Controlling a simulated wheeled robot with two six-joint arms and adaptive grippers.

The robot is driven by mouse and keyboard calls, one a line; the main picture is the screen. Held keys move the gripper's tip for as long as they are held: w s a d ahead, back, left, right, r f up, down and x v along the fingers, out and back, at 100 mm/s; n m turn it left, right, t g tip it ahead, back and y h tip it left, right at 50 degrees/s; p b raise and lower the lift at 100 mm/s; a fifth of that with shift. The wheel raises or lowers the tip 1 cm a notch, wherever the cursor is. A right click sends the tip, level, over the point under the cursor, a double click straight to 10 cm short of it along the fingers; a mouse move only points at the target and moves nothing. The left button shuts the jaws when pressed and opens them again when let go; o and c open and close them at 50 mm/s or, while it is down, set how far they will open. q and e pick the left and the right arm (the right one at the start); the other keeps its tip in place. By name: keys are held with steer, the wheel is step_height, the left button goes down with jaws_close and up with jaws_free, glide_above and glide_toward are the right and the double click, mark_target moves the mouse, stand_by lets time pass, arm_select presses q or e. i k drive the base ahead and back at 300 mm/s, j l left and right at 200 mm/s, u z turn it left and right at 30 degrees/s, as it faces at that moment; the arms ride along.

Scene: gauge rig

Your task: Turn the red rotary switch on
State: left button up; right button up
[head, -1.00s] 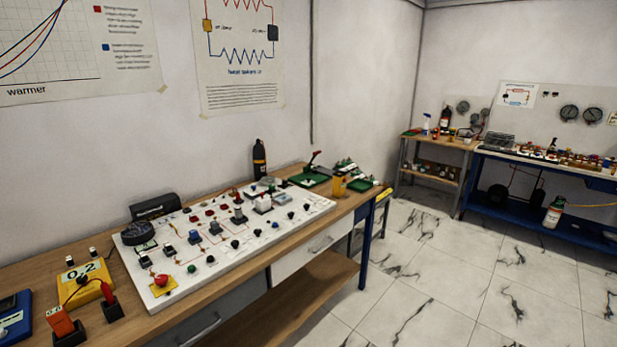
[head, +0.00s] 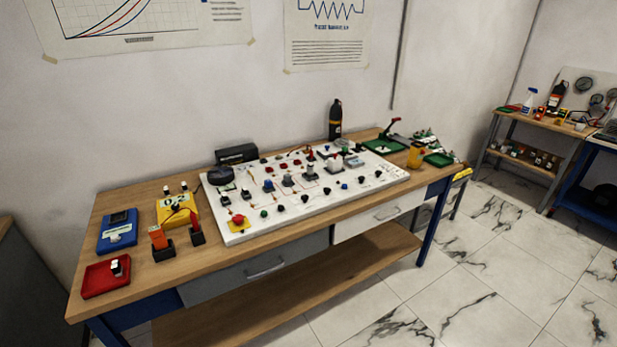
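A red square base (head: 93,281) with a small black-and-white part standing on it (head: 118,266) lies at the front left corner of the wooden bench (head: 150,285). It looks like the red rotary switch, but it is too small to read its setting. A red round knob on a yellow plate (head: 238,220) sits at the left front corner of the white panel (head: 330,212). Neither of my grippers shows in the head view.
A blue meter (head: 117,231), a yellow meter (head: 178,209), and orange (head: 158,237) and red (head: 195,222) upright parts stand near the red base. A black bottle (head: 335,120) stands behind the panel. Tiled floor (head: 390,310) is open in front and to the right.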

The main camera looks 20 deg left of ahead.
mark_target(237, 219)
steer(key=i+l, duration=0.25)
steer(key=i, duration=0.2)
steer(key=i+l+u, duration=0.1)
steer(key=u, duration=0.4)
steer(key=i+l+u, duration=0.25)
steer(key=u, duration=0.25)
